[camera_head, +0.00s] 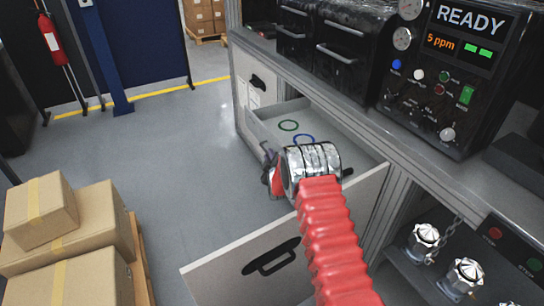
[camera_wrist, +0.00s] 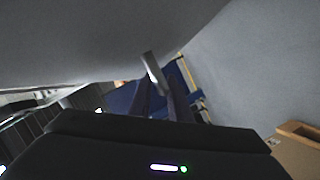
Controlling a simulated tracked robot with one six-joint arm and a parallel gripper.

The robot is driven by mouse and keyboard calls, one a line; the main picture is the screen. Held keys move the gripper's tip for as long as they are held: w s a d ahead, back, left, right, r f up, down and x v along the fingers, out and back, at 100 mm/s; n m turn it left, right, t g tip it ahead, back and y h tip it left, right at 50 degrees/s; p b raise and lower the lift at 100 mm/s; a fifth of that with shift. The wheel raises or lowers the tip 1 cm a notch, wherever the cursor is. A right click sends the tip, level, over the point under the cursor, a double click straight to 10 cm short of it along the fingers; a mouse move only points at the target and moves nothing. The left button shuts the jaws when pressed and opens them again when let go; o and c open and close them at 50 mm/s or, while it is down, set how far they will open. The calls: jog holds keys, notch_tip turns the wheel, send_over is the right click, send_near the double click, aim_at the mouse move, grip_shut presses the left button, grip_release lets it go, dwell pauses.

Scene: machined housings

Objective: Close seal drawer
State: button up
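The seal drawer (camera_head: 262,128) is pulled partly out of the bench in the head view. In the wrist view, my gripper's two dark fingers (camera_wrist: 162,98) stand apart. A light grey bar (camera_wrist: 154,73), perhaps the drawer's handle, shows at their tips. I cannot tell whether they touch it. A grey surface (camera_wrist: 80,40) fills the upper left.
Cardboard boxes (camera_head: 70,235) stand on a pallet at the left. A dark control unit (camera_head: 445,75) sits on the bench. The floor left of the drawer is clear.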

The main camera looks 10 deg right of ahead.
jog(key=shift+w+f, duration=0.1)
jog(key=shift+w, duration=0.15)
jog(key=shift+c, duration=0.2)
grip_shut()
